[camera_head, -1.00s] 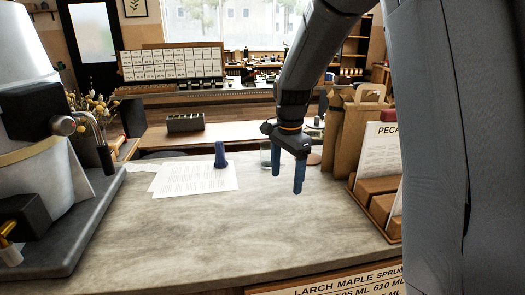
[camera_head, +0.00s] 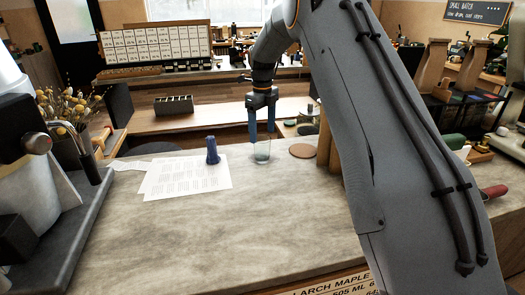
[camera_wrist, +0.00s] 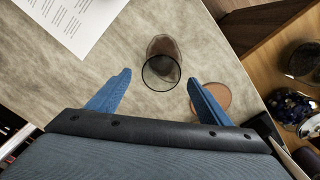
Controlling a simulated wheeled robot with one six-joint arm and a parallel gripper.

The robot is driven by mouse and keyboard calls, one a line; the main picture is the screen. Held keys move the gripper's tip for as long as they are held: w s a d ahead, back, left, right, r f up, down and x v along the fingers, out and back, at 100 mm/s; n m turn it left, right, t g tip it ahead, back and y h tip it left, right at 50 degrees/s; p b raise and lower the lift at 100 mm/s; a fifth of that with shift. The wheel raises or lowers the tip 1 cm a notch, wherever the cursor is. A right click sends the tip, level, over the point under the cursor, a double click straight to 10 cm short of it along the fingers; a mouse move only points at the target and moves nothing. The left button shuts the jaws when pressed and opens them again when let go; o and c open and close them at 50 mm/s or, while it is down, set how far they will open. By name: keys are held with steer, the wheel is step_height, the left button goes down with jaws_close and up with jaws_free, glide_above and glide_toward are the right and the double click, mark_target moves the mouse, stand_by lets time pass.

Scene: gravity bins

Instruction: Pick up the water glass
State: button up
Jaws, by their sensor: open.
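The water glass (camera_head: 262,152) is clear and stands upright on the stone counter (camera_head: 230,230) near its far edge. In the wrist view the glass (camera_wrist: 161,63) is ahead of my fingertips and roughly between their lines. My gripper (camera_head: 262,138) points down at the glass with its blue fingers apart. In the wrist view my gripper (camera_wrist: 158,85) is open and empty. The head view does not clearly show whether a finger touches the glass.
A round brown coaster (camera_head: 302,151) lies right of the glass. A dark blue object (camera_head: 212,151) stands on printed sheets (camera_head: 185,180) to the left. A grey machine base (camera_head: 62,235) fills the left side. The counter's front middle is bare.

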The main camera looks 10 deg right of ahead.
mark_target(262, 139)
steer(key=shift+w+f+p, duration=0.15)
steer(key=shift+f+p, duration=1.15)
steer(key=shift+f, duration=1.1)
steer(key=c, duration=1.8)
steer(key=shift+r, duration=0.1)
step_height(262, 139, up, 10)
steer(key=b, duration=0.4)
